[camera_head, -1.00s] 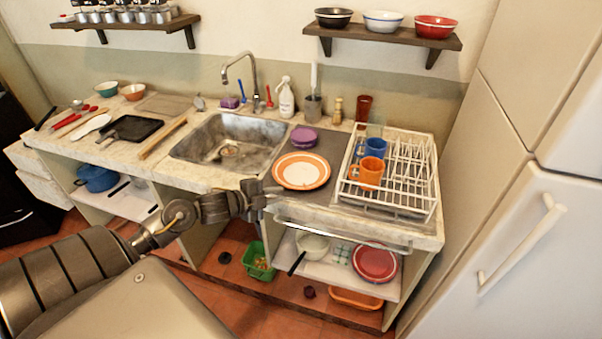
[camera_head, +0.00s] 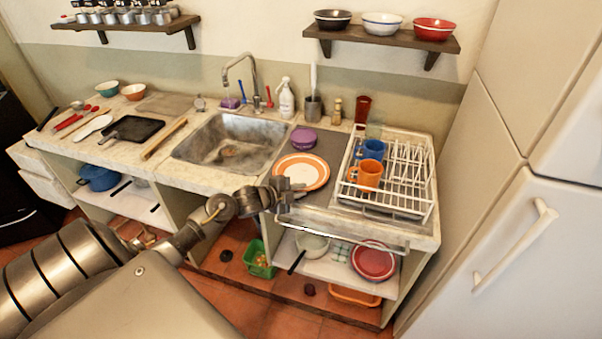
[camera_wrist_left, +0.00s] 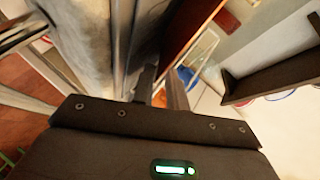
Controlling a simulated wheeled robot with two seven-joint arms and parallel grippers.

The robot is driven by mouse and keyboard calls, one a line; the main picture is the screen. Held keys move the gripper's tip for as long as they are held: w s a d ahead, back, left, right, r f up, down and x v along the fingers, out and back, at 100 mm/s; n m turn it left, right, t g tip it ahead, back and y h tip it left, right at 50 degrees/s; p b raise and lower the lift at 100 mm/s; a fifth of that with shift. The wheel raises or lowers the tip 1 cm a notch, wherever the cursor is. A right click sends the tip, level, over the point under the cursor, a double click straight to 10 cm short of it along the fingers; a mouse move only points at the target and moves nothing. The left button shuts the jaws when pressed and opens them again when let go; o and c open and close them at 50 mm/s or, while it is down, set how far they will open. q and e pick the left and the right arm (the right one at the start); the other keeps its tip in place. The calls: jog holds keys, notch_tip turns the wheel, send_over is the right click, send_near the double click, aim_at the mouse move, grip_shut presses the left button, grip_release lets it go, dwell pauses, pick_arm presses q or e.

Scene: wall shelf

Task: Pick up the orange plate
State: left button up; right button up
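The orange plate (camera_head: 310,172), white in the middle with an orange rim, lies on the dark mat between the sink and the dish rack. My left gripper (camera_head: 297,191) is at the counter's front edge, just in front of the plate, and its tips overlap the plate's near-left rim in the head view. I cannot tell whether they touch it. My right gripper is not in view.
A purple stack of dishes (camera_head: 304,138) stands behind the plate. The white dish rack (camera_head: 408,180) with a blue mug (camera_head: 372,149) and an orange mug (camera_head: 368,174) is to the right. The sink (camera_head: 229,143) is to the left. A rail (camera_head: 345,238) runs along the counter front.

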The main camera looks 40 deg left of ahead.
pick_arm(q)
jog(key=shift+c, duration=0.3)
grip_shut()
jog(key=shift+r, duration=0.2)
jog(key=shift+r+b, duration=0.3)
jog(key=shift+b, duration=0.05)
jog(key=s+a+r+b, duration=0.3)
jog(key=s+a+r, duration=0.5)
jog(key=s+r, duration=0.3)
jog(key=shift+s+r, duration=0.25)
jog(key=shift+r, duration=0.25)
